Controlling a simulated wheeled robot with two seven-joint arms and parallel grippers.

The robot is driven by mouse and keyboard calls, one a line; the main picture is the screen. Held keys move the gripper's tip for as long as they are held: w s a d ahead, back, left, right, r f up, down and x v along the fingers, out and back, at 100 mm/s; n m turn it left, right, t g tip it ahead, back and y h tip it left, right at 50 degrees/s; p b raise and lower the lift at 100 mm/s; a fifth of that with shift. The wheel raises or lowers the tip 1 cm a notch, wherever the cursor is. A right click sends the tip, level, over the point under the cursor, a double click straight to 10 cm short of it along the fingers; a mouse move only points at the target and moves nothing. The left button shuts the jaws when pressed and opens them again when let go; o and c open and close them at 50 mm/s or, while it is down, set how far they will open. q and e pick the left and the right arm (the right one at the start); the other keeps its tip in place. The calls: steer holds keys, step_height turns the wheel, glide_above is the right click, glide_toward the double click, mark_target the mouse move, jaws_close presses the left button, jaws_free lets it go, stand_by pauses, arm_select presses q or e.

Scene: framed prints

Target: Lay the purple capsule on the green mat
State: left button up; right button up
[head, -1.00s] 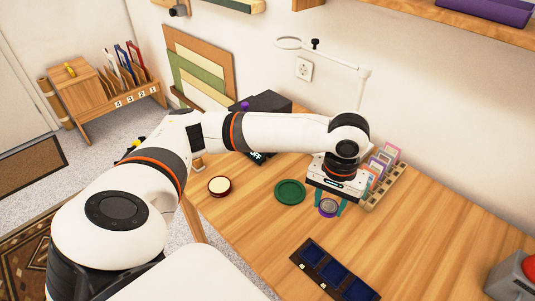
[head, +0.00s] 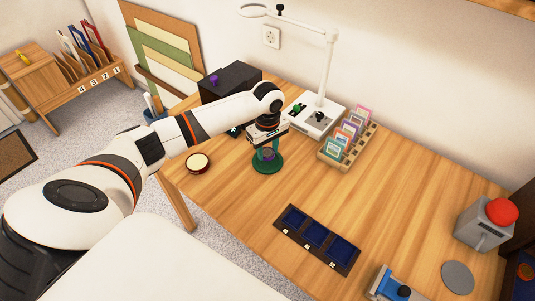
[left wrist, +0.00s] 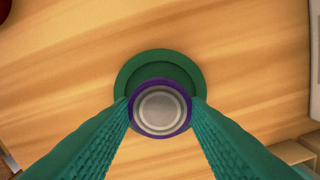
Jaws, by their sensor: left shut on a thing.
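The purple capsule (head: 268,154) is held between the green fingers of my left gripper (head: 266,154), which is shut on it. In the left wrist view the capsule (left wrist: 160,109) shows as a purple ring around a pale round face, between the fingertips. The round green mat (head: 266,168) lies on the wooden table directly under the gripper. In the left wrist view the mat (left wrist: 158,63) shows behind the capsule, which overlaps its lower part. I cannot tell whether the capsule touches the mat. My right gripper is not in view.
A red-rimmed dish (head: 198,163) stands left of the mat. A lamp base (head: 316,119) and a card rack (head: 347,145) stand to its right. A dark tray with blue compartments (head: 318,240) lies in front. A red-button box (head: 485,222) stands far right. The table between is clear.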

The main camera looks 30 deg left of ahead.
mark_target(268, 151)
arm_select(q)
step_height(268, 151, down, 3)
steer(key=shift+r, duration=0.15)
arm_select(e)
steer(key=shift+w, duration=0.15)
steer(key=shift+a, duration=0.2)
arm_select(q)
steer(key=o, duration=0.7)
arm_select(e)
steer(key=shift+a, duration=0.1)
arm_select(q)
step_height(268, 151, up, 12)
steer(key=shift+r, duration=0.1)
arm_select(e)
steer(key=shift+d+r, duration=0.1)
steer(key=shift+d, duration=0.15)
